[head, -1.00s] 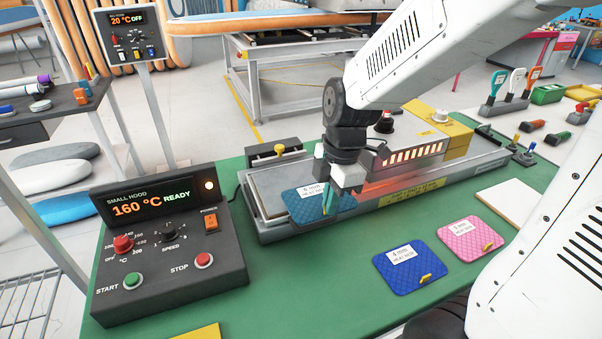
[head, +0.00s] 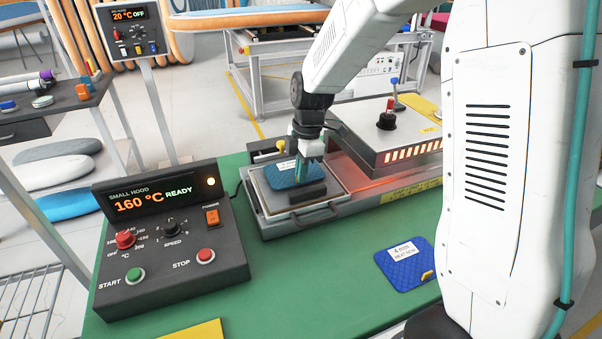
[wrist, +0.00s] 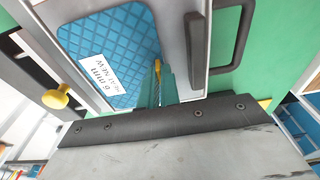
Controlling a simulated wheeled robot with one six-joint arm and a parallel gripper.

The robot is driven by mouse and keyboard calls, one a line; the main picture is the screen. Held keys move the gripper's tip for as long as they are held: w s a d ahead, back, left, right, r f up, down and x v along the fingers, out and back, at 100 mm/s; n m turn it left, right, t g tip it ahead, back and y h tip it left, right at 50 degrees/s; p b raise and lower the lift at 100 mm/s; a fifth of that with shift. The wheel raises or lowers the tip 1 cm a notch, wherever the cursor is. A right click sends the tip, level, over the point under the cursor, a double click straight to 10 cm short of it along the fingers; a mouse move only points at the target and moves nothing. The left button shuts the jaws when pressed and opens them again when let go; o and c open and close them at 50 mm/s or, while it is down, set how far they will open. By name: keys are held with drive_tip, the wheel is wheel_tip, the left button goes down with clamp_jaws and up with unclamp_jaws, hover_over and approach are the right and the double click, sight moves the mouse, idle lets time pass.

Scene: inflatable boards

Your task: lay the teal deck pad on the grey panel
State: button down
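The teal deck pad (head: 285,175), blue-teal and quilted with a white "6 mm" label, lies flat over the grey panel (head: 268,203) in the framed tray at the left end of the small hood. It also shows in the wrist view (wrist: 105,50), inside the metal frame. My gripper (head: 303,178) is at the pad's right side, pointing down. In the wrist view its teal fingers (wrist: 156,92) are closed around the pad's yellow tab (wrist: 158,68). I cannot tell whether the pad's underside fully touches the panel.
The glowing hood (head: 385,140) stands to the right. A control box (head: 165,250) is at front left. A blue "4 mm" pad (head: 405,265) lies on the green table.

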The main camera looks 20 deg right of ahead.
drive_tip(key=shift+f, duration=0.45)
drive_tip(key=shift+f, duration=0.15)
drive_tip(key=c, duration=1.6)
unclamp_jaws()
wheel_tip(320, 180, up, 12)
drive_tip(key=d+f, duration=0.1)
drive_tip(key=s+d+r+m, duration=0.1)
drive_tip(key=s+r+m, duration=0.3)
drive_tip(key=s, duration=0.3)
drive_tip(key=s+r+m, duration=0.3)
drive_tip(key=s+m, duration=0.1)
drive_tip(key=s, duration=0.3)
drive_tip(key=s+m, duration=0.3)
drive_tip(key=s, duration=0.2)
drive_tip(key=s+f+m+h, duration=0.1)
drive_tip(key=s+m, duration=0.2)
drive_tip(key=s, duration=0.2)
drive_tip(key=s+d+m+t, duration=0.1)
drive_tip(key=s+m, duration=0.3)
drive_tip(key=s, duration=0.2)
drive_tip(key=shift+f, duration=0.35)
